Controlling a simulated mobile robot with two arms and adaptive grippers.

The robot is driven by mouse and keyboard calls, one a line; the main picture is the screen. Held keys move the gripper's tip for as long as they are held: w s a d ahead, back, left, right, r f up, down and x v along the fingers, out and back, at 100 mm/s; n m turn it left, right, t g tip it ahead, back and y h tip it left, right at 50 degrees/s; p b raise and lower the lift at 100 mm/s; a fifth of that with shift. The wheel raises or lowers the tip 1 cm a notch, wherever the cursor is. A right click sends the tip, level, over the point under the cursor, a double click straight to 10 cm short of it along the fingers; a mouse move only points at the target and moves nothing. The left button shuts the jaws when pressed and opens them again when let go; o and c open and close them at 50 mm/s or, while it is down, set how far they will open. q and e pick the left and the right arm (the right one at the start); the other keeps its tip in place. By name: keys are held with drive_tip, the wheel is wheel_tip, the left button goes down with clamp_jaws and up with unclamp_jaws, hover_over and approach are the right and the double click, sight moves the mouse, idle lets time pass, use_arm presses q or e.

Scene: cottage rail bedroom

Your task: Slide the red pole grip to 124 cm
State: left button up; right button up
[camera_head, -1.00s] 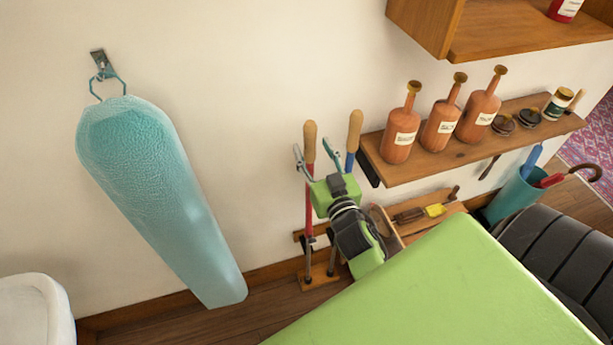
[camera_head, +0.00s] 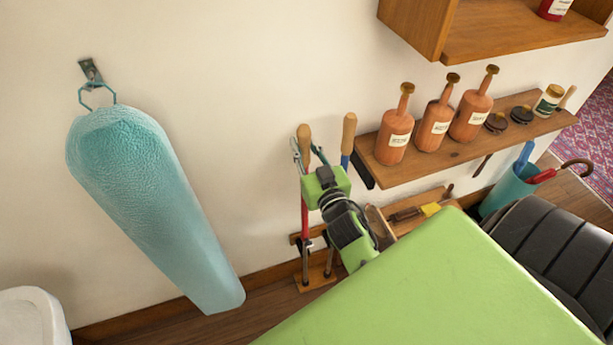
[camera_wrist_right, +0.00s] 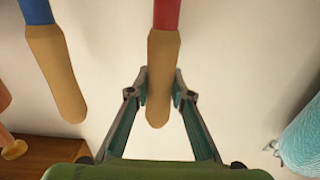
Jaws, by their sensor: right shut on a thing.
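The red pole (camera_head: 304,222) stands upright against the wall, with its tan cork grip (camera_head: 304,142) at the top. My right gripper (camera_head: 308,156) is at this grip. In the right wrist view, the two fingers (camera_wrist_right: 160,92) are closed in on either side of the cork grip (camera_wrist_right: 163,70), below the red part of the pole (camera_wrist_right: 166,14). The blue pole (camera_head: 348,160), also with a cork grip, stands just to the right and is outside the fingers. No length marks are readable. My left gripper is not in view.
A wooden shelf (camera_head: 440,155) with several brown bottles is right of the poles. A teal padded board (camera_head: 150,200) hangs from a wall hook on the left. The poles' feet are in a small wooden stand (camera_head: 316,282). Bare wall lies between board and poles.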

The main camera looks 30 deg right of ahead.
sight(303, 126)
drive_tip(key=shift+r+p, duration=3.9)
drive_tip(key=shift+r, duration=0.35)
drive_tip(key=shift+r+p, duration=0.4)
drive_tip(key=shift+r, duration=0.95)
wheel_tip(303, 126, up, 8)
drive_tip(key=o, duration=1.3)
drive_tip(key=shift+f, duration=0.1)
